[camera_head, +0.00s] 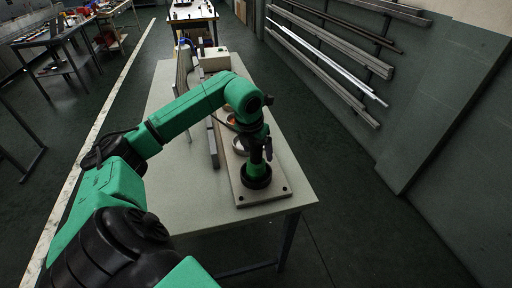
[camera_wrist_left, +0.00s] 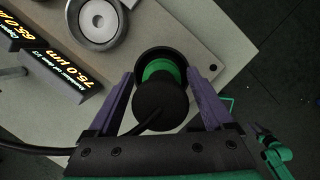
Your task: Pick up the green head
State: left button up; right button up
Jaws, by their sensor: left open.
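The green head (camera_wrist_left: 157,68) shows as a green ring under a black cylinder, with a black cable running off to the left. It sits in a round black holder on a pale plate. In the head view the green head (camera_head: 256,169) stands near the front end of the plate (camera_head: 278,189). My left gripper (camera_wrist_left: 163,78) is open, with one purple finger on each side of the head. I cannot tell whether the fingers touch it. In the head view my left gripper (camera_head: 262,150) is over the head and partly hides it. My right gripper is not in view.
A metal disc with a ring (camera_wrist_left: 97,20) lies on the plate beside the holder. Black label signs (camera_wrist_left: 72,82) stand to the left. The pale table (camera_head: 195,205) has free room at its front left. Metal bars hang on the right wall (camera_head: 330,65).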

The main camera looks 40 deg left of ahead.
pick_arm(q)
jog(key=shift+f, duration=0.15)
grip_shut()
jog(key=shift+w, duration=0.1)
